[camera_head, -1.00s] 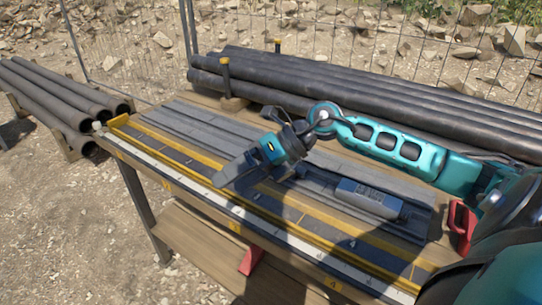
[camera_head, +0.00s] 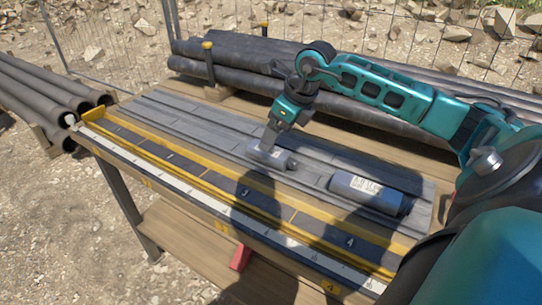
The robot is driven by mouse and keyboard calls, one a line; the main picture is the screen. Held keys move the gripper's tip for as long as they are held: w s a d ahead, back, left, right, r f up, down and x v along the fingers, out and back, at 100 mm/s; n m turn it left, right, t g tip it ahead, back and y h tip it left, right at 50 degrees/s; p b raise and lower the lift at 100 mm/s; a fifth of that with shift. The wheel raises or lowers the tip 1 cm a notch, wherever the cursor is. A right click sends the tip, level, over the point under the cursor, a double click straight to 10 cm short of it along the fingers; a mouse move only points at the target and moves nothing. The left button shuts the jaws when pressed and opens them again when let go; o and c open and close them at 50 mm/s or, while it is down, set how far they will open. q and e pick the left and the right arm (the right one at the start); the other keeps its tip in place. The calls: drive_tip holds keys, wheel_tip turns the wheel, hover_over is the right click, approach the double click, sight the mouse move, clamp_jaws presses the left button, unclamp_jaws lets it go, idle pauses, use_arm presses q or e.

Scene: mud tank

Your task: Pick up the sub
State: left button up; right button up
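A short grey cylindrical sub (camera_head: 272,157) with a pale label lies on its side in the grooved grey rack (camera_head: 180,112) on the bench. A longer grey cylinder with a label (camera_head: 366,193) lies to its right in the same rack. My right gripper (camera_head: 269,141) points down, with its fingertips at the upper side of the shorter sub. The fingers overlap in this view, so I cannot tell whether they are open or closed on it. My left gripper is out of view.
A yellow-edged, numbered measuring strip (camera_head: 243,192) runs along the bench front. Dark pipes (camera_head: 235,75) are stacked behind the rack. More pipes (camera_head: 45,92) lie at the left. The rack's left part is clear.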

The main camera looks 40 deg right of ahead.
sight(272, 150)
drive_tip(key=x, duration=0.3)
drive_tip(key=s+x, duration=0.1)
drive_tip(key=x, duration=0.1)
drive_tip(key=shift+a+f, duration=0.15)
drive_tip(key=shift+f, duration=0.1)
drive_tip(key=shift+c, duration=0.3)
drive_tip(key=c, duration=1.5)
drive_tip(key=shift+w+r, duration=0.1)
drive_tip(key=shift+r, duration=0.05)
clamp_jaws()
